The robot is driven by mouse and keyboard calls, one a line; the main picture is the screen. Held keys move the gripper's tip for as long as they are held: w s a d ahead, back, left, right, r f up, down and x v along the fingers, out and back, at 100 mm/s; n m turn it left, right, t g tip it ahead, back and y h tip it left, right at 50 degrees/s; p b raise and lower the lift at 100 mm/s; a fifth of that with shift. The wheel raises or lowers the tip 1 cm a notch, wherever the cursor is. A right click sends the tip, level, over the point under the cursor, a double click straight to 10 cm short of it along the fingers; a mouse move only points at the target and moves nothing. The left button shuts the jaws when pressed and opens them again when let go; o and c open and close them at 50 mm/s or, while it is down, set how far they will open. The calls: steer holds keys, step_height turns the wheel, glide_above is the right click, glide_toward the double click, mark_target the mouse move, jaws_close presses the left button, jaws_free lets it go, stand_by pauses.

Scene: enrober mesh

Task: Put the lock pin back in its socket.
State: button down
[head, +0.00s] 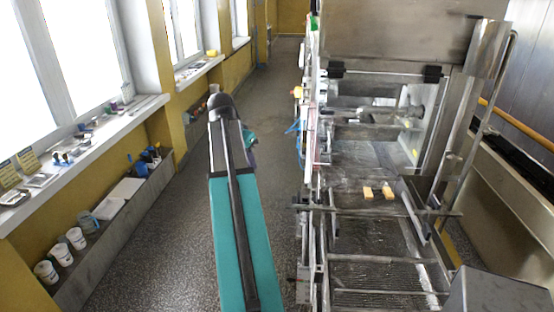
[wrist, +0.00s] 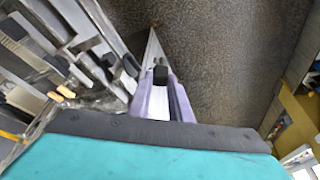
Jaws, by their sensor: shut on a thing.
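My gripper (wrist: 164,103) shows in the wrist view as lavender fingers beyond the teal and black edge of my own arm. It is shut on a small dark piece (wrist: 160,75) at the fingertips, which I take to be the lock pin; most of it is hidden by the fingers. I cannot pick out the socket in either view.
The steel enrober machine (head: 375,155) with its mesh belt fills the right of the head view; two small tan pieces (head: 367,193) lie on it. A window sill (head: 75,150) and a ledge with white cups (head: 46,271) line the left wall. The floor aisle (head: 190,205) between is clear.

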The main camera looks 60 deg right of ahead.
steer(key=w+a+f+n+t+y+b, duration=0.15)
steer(key=w+a+n, duration=0.35)
steer(key=w+a, duration=0.6)
steer(key=w+a+f+n+t+h, duration=0.15)
steer(key=w+a+n, duration=0.35)
steer(key=w+a, duration=0.6)
steer(key=w+a+f+n+t+y+b, duration=0.1)
steer(key=a+n, duration=0.4)
steer(key=a, duration=1.2)
steer(key=w+a+f+n+t+y+b, duration=0.1)
steer(key=w+a+f+n+y, duration=0.1)
steer(key=a, duration=1.6)
steer(key=w+n+y, duration=0.1)
steer(key=n, duration=0.1)
steer(key=shift+w+n, duration=0.3)
steer(key=shift+n, duration=0.1)
